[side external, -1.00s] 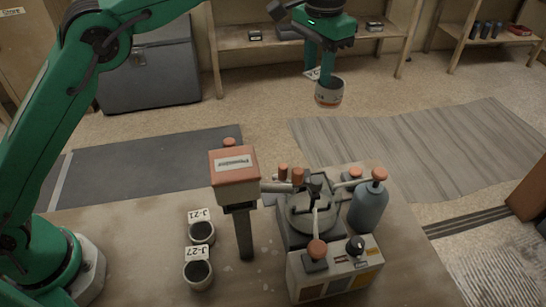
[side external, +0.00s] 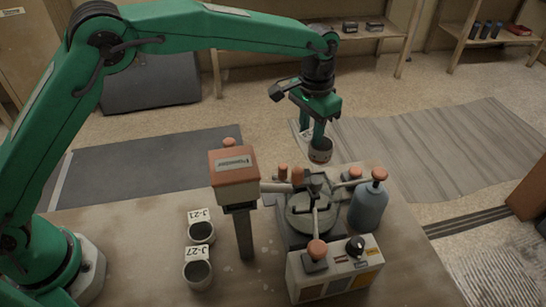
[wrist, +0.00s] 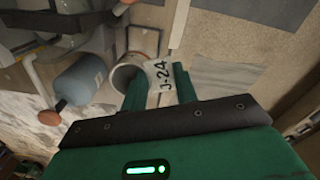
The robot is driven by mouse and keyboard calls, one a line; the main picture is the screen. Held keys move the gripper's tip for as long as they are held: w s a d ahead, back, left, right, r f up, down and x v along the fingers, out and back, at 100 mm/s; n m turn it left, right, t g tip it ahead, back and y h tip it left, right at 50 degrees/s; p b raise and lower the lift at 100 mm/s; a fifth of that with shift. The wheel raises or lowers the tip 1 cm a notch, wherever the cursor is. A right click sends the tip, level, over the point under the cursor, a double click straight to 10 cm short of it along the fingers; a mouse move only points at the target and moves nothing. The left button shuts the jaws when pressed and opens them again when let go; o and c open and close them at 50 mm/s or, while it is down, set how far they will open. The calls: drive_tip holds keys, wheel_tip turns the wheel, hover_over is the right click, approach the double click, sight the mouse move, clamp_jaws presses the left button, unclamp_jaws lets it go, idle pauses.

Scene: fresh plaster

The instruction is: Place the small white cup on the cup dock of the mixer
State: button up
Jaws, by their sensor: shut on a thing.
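My gripper (side external: 318,132) is shut on the small white cup (side external: 321,154), holding it in the air behind the mixer. In the wrist view the cup (wrist: 122,73) shows its open mouth beside my fingers (wrist: 160,88), with a tag (wrist: 162,77) reading J-24. The mixer (side external: 308,215) stands on the bench, with a round lidded bowl, orange knobs and a control box (side external: 335,272) in front. An orange-topped head on a post (side external: 234,168) stands at its left. I cannot clearly make out the cup dock.
Two more small cups stand on the bench left of the post, tagged J-21 (side external: 201,233) and J-27 (side external: 197,273). A blue-grey bottle (side external: 368,207) with an orange top stands right of the mixer bowl. The bench (side external: 130,235) is clear between my base and the cups.

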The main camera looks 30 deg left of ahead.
drive_tip(key=shift+f, duration=4.95)
drive_tip(key=o, duration=1)
drive_tip(key=shift+c, duration=0.2)
wheel_tip(320, 180, up, 12)
drive_tip(key=shift+r, duration=0.1)
